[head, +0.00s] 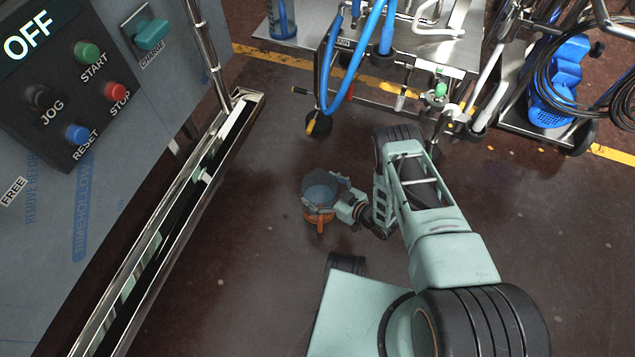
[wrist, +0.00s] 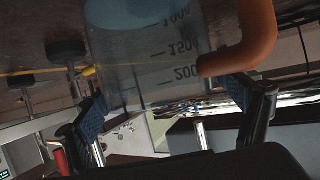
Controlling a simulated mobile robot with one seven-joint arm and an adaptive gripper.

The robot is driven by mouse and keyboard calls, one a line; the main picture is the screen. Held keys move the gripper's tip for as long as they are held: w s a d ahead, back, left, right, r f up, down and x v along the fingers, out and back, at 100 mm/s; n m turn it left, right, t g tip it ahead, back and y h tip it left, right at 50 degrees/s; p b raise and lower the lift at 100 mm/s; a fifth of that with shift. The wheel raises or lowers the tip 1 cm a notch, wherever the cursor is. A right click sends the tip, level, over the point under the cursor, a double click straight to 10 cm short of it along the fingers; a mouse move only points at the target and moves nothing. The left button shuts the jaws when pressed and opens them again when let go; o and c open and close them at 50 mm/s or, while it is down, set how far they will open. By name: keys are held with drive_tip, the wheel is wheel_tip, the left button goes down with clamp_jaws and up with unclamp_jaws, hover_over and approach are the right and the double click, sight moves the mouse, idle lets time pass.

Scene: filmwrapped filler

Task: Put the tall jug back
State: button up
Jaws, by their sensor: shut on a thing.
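A clear jug with an orange handle (head: 320,196) is held out over the dark floor, near the middle of the head view. I take it as the tall jug. My gripper (head: 337,194) is shut on its body from the right, and the handle is on the side nearer the bottom of the picture. In the wrist view the jug (wrist: 150,60) fills the space between the two blue finger pads of my gripper (wrist: 165,104). Its scale marks and the handle at right show there. From above, its inside looks bluish; I cannot tell if it holds anything.
A grey machine with a control panel (head: 65,75) reading OFF stands at left, with a shiny metal rail (head: 165,225) along its edge. A steel cart (head: 440,50) with blue hoses and a blue container (head: 281,18) stands at the back. The floor (head: 230,290) between is clear.

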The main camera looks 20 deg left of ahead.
drive_tip(key=shift+f, duration=0.2)
idle(0.3)
drive_tip(key=o, duration=1.9)
drive_tip(key=shift+f, duration=0.1)
drive_tip(key=shift+o, duration=0.2)
